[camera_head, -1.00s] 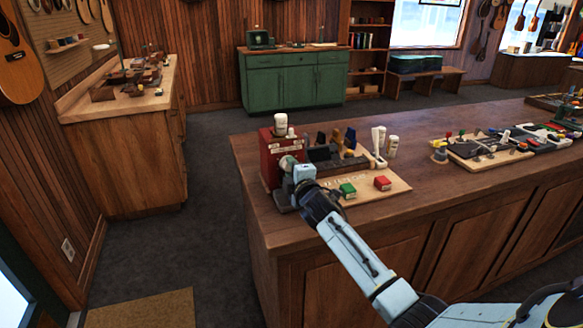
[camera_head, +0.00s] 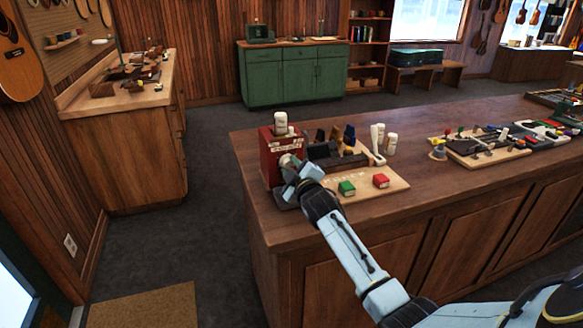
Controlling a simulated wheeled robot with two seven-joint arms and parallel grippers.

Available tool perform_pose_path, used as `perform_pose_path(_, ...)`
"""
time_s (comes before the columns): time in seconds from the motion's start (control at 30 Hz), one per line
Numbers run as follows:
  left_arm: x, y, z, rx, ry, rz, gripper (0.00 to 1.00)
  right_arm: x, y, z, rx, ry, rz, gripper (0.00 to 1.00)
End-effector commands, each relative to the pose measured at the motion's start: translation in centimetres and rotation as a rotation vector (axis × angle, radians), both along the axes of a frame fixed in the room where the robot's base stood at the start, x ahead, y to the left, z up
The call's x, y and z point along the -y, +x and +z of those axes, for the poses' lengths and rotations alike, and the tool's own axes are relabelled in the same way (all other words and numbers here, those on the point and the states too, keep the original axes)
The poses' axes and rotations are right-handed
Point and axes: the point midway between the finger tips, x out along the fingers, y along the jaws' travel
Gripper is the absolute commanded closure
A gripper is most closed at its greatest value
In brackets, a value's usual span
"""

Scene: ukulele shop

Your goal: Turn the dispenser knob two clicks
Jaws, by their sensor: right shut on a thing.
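The dispenser (camera_head: 269,154) is a red box with a pale label, standing at the left end of the long wooden counter. A white bottle (camera_head: 281,123) stands on its top. The knob (camera_head: 287,161) is a pale round piece on the dispenser's front, partly hidden by my gripper. My right gripper (camera_head: 293,172) is at the knob and shut on it; its fingers look tilted. My left gripper is not in view.
A light wooden board (camera_head: 370,186) lies right of the gripper, with a green block (camera_head: 346,188) and a red block (camera_head: 381,181) on it. White bottles (camera_head: 377,138) stand behind. A tool board (camera_head: 482,150) lies farther right. The counter between is mostly clear.

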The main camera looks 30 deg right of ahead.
Motion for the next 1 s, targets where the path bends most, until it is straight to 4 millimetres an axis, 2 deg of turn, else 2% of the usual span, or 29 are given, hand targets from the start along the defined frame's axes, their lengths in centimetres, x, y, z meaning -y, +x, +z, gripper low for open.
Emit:
perform_pose_path(0.4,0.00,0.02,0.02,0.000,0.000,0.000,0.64,0.03,-0.01,0.02,0.003,0.006,0.000,0.93)
perform_pose_path(0.43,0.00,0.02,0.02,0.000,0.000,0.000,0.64,0.03,-0.01,0.02,0.003,0.006,0.000,0.66)
perform_pose_path(0.57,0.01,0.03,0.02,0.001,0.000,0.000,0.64,0.01,0.00,0.02,0.002,0.005,0.000,0.49)
perform_pose_path(0.87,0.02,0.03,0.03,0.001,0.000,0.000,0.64,-0.01,-0.07,0.00,0.001,0.005,0.000,0.48)
perform_pose_path(1.0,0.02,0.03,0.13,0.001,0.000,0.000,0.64,-0.18,-0.87,-0.05,0.000,0.005,0.000,0.48)
